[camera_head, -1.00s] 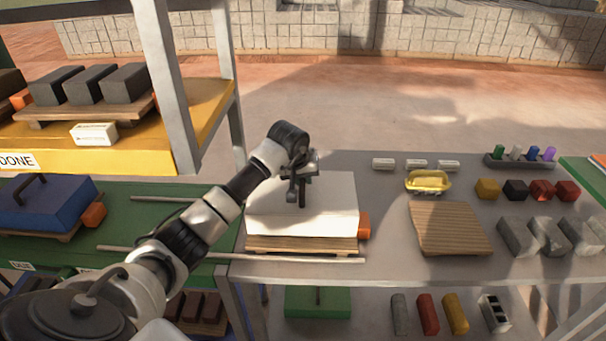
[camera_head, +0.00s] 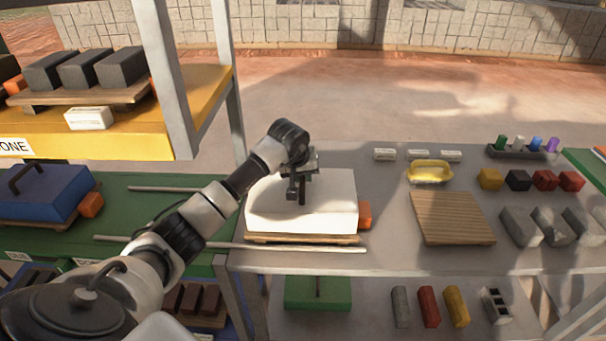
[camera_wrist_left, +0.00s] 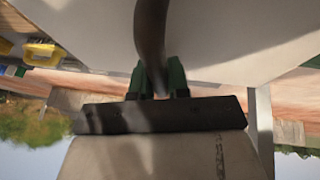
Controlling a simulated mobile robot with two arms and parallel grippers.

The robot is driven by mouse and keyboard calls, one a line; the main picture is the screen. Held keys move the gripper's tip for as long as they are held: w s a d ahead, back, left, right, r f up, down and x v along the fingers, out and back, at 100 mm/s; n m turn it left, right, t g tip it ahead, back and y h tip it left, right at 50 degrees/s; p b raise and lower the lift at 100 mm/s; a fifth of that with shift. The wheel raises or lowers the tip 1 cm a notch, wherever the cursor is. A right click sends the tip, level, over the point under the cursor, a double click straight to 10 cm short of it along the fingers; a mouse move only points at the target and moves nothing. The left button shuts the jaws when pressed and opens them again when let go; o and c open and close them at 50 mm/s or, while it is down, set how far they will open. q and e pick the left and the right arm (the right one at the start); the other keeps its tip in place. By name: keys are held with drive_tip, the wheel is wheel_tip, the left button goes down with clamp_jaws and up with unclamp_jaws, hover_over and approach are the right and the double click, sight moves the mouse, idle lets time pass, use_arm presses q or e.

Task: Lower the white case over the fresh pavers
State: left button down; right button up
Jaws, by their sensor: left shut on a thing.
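The white case (camera_head: 302,215) sits low over a wooden board (camera_head: 300,239) on the grey table, with only the board's front edge showing below it. My left gripper (camera_head: 301,190) is above the case, shut on its dark upright handle. In the left wrist view the gripper's fingers (camera_wrist_left: 158,80) close on the handle (camera_wrist_left: 152,35), with the case's white surface (camera_wrist_left: 235,40) behind. Any pavers under the case are hidden. I cannot tell whether the case's rim touches the board. My right gripper is not in view.
An orange block (camera_head: 364,214) is close to the case's right side. A pale rod (camera_head: 300,248) lies in front. An empty slatted board (camera_head: 452,218) and a yellow tray (camera_head: 429,171) are to the right. A shelf post (camera_head: 232,90) stands behind left.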

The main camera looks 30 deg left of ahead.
use_arm(q)
drive_tip(key=shift+f, duration=0.25)
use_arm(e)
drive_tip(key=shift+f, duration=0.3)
use_arm(q)
drive_tip(key=c, duration=1)
unclamp_jaws()
drive_tip(key=shift+f, duration=0.1)
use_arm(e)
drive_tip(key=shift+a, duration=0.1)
